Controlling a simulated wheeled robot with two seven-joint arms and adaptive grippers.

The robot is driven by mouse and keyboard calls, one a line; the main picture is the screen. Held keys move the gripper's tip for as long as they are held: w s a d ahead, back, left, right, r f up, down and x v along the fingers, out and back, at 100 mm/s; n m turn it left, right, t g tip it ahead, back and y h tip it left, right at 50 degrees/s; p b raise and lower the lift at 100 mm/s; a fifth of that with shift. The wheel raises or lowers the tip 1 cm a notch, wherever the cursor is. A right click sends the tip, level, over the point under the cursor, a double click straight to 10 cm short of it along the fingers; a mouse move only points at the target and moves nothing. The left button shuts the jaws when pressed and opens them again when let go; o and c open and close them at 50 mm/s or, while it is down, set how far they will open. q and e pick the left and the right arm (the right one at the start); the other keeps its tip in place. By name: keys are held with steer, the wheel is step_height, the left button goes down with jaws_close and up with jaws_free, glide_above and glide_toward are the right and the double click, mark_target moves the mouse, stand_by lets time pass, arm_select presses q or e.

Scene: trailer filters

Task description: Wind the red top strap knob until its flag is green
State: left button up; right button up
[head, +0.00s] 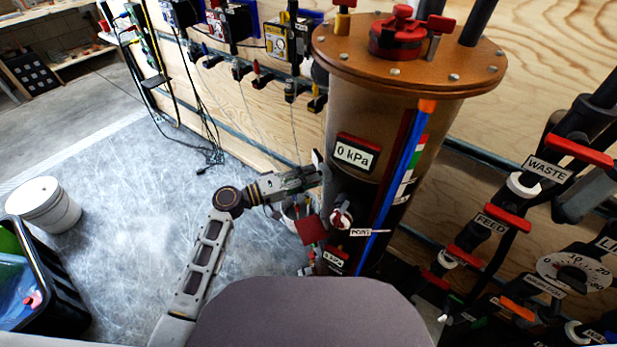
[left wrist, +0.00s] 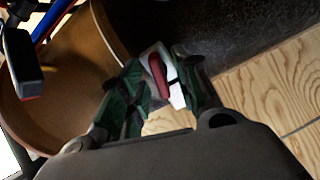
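My left gripper (head: 312,172) reaches in from the left to the side of the brown tank (head: 345,100), just left of the 0 kPa display (head: 356,153). In the left wrist view, its two green-black fingers (left wrist: 165,92) stand apart. A small red bar-shaped part (left wrist: 158,75), which looks like the strap knob, shows between them against a white piece. I cannot tell whether the fingers touch it. In the head view the gripper hides this part. A dark red square plate (head: 310,231) shows below the gripper; I cannot tell if it is the flag. No green flag shows there. My right gripper is out of view.
A red cap (head: 395,38) sits on the tank's orange lid (head: 440,75). A blue upright tube (head: 395,180) runs down its front. Pipes with red valve handles (head: 503,217) crowd the right. A white bucket (head: 44,205) stands left, with clear floor between.

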arm_select(q)
steer(key=v, duration=1.1)
steer(key=shift+a, duration=0.35)
steer(key=shift+s, duration=0.15)
